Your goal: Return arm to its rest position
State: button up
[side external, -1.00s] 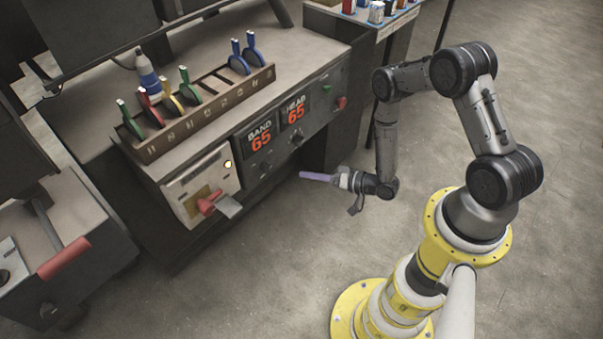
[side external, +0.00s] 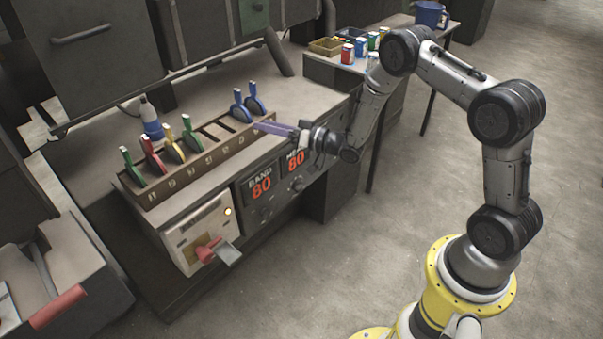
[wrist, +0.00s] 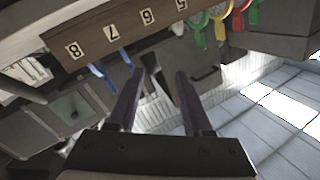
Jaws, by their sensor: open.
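My gripper (side external: 268,127) has two long purple fingers and is beside the right part of the tool rack, in front of the bench's upper edge. In the wrist view the fingers (wrist: 158,85) are spread apart with nothing between them, and the rack, seen upside down, lies beyond them. My arm reaches up from its yellow base and bends down to the gripper. The wooden rack (side external: 190,178) holds green, red, yellow and blue tools, with empty slots in between. Its number labels also show in the wrist view (wrist: 92,48).
The control panel's displays (side external: 262,188) read 80. Below left is a white box with a red handle (side external: 207,248). A blue and white bottle (side external: 151,120) stands behind the rack. The floor at right is clear.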

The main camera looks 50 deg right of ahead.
notch_tip(320, 180, up, 12)
jog(key=w+a+n+h, duration=0.1)
jog(key=s+r+h, duration=0.2)
jog(key=s+r, duration=0.2)
jog(key=r, duration=0.4)
jog(key=s+r+h, duration=0.2)
jog(key=s+r, duration=0.3)
jog(key=r, duration=0.3)
jog(key=s+g+h, duration=0.1)
jog(key=s+g, duration=0.3)
jog(key=s, duration=1.1)
jog(key=s+a+f+g, duration=0.1)
jog(key=s+f+g, duration=0.6)
jog(key=s+f, duration=0.6)
jog(key=s, duration=0.3)
jog(key=shift+s+a+g, duration=0.15)
jog(key=shift+s+g, duration=0.05)
jog(key=shift+g, duration=0.2)
jog(key=shift+r, duration=0.1)
